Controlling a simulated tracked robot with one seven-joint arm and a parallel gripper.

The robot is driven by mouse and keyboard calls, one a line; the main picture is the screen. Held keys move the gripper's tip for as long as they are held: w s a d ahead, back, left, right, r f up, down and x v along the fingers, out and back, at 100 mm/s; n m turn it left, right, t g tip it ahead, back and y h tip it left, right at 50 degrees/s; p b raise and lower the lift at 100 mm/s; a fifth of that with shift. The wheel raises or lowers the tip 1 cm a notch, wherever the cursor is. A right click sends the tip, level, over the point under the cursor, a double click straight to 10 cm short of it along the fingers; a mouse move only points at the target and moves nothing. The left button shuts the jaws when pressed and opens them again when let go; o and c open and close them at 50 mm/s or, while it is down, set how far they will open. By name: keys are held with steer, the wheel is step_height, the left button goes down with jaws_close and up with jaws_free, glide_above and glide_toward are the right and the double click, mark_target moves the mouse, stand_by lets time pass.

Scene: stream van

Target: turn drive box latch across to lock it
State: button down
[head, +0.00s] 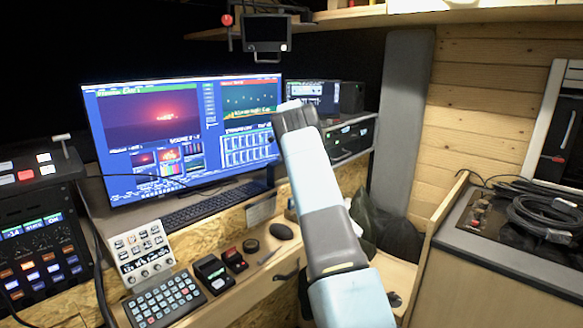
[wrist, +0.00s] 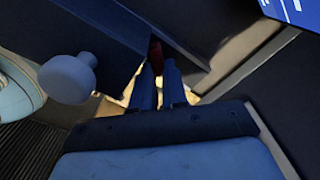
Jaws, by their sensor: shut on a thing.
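In the wrist view, my gripper (wrist: 158,82) has its two narrow fingers close together, shut on a small dark red piece (wrist: 155,50) at their tips. It looks like the drive box latch, but it is mostly hidden and too dark to tell its angle. A dark panel (wrist: 100,30) lies beside it on the left, perhaps the drive box. In the head view, my arm reaches up toward the equipment right of the big screen, and its wrist hides the fingertips and the latch.
The wide monitor (head: 185,140) is left of my arm, and a rack unit (head: 350,140) is just right.

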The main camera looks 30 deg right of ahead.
steer(key=shift+w+a+r, duration=0.1)
steer(key=shift+a, duration=0.15)
steer(key=c, duration=1.4)
jaws_free()
steer(key=shift+c, duration=0.2)
steer(key=shift+o, duration=1.4)
steer(key=shift+d, duration=0.15)
